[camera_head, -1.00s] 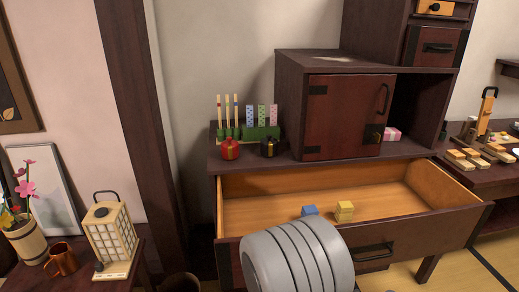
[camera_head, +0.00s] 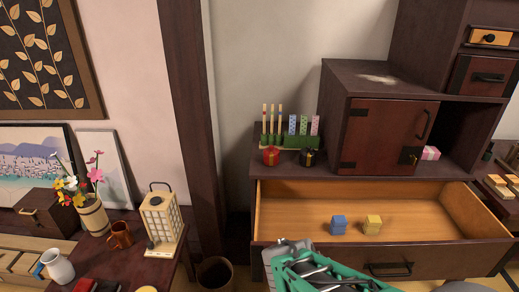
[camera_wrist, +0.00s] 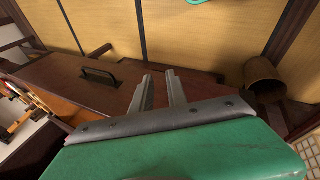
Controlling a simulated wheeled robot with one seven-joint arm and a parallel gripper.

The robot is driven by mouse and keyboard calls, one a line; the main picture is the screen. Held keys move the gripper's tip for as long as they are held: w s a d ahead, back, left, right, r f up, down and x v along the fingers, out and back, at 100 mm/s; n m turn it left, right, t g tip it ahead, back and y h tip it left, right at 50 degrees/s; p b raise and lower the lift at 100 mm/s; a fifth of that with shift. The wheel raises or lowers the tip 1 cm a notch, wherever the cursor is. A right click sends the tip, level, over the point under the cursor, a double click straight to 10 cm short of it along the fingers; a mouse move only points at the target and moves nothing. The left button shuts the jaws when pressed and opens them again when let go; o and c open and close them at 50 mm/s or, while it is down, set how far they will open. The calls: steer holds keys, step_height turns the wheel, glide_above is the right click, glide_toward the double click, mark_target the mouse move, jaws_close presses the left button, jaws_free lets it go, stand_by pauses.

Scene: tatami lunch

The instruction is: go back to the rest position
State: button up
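My gripper (camera_head: 280,250) shows in the head view at the bottom middle, in front of the open drawer and left of its handle. Its green housing and grey end are visible, with part of my arm cut off by the lower edge. In the wrist view, the two grey fingers of my gripper (camera_wrist: 160,88) stand apart with nothing between them. A dark wooden front with a black handle (camera_wrist: 100,76) lies beyond them.
The cabinet's drawer (camera_head: 290,212) is pulled out, holding a blue block (camera_head: 338,225) and a yellow block (camera_head: 372,225). A bin (camera_head: 214,273) stands on the floor between.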

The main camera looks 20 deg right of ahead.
steer(key=w+a+r+n+t+y+p, duration=0.1)
steer(key=w+a+r+y+p, duration=0.1)
steer(key=a+r, duration=0.6)
steer(key=w+a+r+n+t+y+p, duration=0.1)
steer(key=w+a+r+y+p, duration=0.2)
steer(key=a+r, duration=0.5)
step_height(320, 180, up, 4)
steer(key=shift+a+f+p, duration=0.1)
steer(key=shift+a+p, duration=0.05)
steer(key=shift+p, duration=0.55)
